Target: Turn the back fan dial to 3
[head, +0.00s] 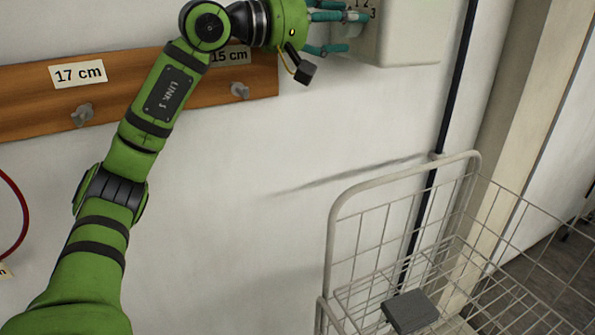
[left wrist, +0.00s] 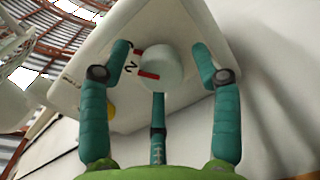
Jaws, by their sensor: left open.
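The fan control is a pale box (head: 410,35) on the wall at the top of the head view, with the numbers 1, 2 and 3 on its side. The same box fills the upper middle of the left wrist view (left wrist: 190,25). A round white dial (left wrist: 165,70) with red marks sits on it, with a 2 printed beside it. My left gripper (head: 343,30) is open, its teal fingers at the box. In the left wrist view its fingers (left wrist: 160,62) stand around the dial; I cannot tell whether they touch it. My right gripper is out of view.
A wooden rail (head: 150,95) with grey pegs and labels "17 cm" and "15 cm" runs along the wall behind my left arm. A wire basket (head: 400,240) holding a dark block (head: 409,311) stands at lower right. A dark pipe (head: 455,90) runs down the wall.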

